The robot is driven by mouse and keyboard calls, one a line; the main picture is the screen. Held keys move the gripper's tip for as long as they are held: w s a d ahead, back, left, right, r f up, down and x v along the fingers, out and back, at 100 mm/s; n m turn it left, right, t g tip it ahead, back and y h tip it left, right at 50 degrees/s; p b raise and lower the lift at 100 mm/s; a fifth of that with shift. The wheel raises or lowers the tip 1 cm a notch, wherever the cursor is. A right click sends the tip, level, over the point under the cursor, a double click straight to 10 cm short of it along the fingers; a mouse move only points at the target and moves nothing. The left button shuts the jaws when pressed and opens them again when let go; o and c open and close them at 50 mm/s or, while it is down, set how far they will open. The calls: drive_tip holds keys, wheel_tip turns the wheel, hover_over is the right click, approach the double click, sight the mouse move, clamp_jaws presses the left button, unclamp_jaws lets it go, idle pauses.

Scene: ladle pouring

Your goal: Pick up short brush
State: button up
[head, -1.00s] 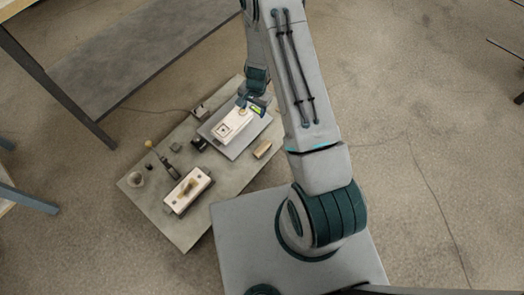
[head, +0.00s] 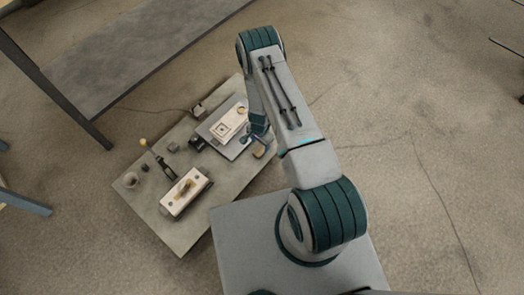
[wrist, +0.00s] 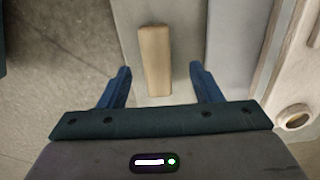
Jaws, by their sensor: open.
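A short tan wooden piece, which appears to be the short brush (head: 260,153), lies near the right edge of the low grey table (head: 215,210). In the wrist view its plain tan top (wrist: 155,60) lies lengthwise between my fingers, and no bristles can be made out. My gripper (wrist: 160,82) is open and empty, with one blue finger on each side of the piece and a gap on both sides. In the head view my gripper (head: 260,137) is low over the piece and partly hides it.
A white block (head: 228,125) lies on a grey plate (head: 238,150) left of my gripper. Another white block with a tan part (head: 185,190) stands at the front. A dark tool with a yellowish knob (head: 160,160), a small cup (head: 131,180) and several dark pieces lie to the left.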

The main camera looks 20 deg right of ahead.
sight(262, 148)
drive_tip(key=f, duration=0.2)
drive_tip(key=f+b, duration=0.2)
drive_tip(key=f, duration=0.1)
drive_tip(key=shift+s+d+f, duration=0.15)
drive_tip(key=shift+d+f, duration=0.15)
drive_tip(key=shift+f, duration=0.05)
drive_tip(key=shift+r, duration=0.1)
drive_tip(key=c, duration=1.1)
drive_tip(key=shift+r, duration=0.65)
wheel_tip(262, 148, up, 3)
drive_tip(key=shift+f+p, duration=0.1)
drive_tip(key=shift+p, duration=0.75)
drive_tip(key=d+r+p, duration=0.1)
drive_tip(key=d+r, duration=0.1)
drive_tip(key=d, duration=0.2)
drive_tip(key=d+r+p, duration=0.1)
drive_tip(key=d+r, duration=0.1)
drive_tip(key=d, duration=0.1)
drive_tip(key=d+r+p, duration=0.1)
drive_tip(key=d+r, duration=0.2)
drive_tip(key=d, duration=0.1)
drive_tip(key=shift+d, duration=0.35)
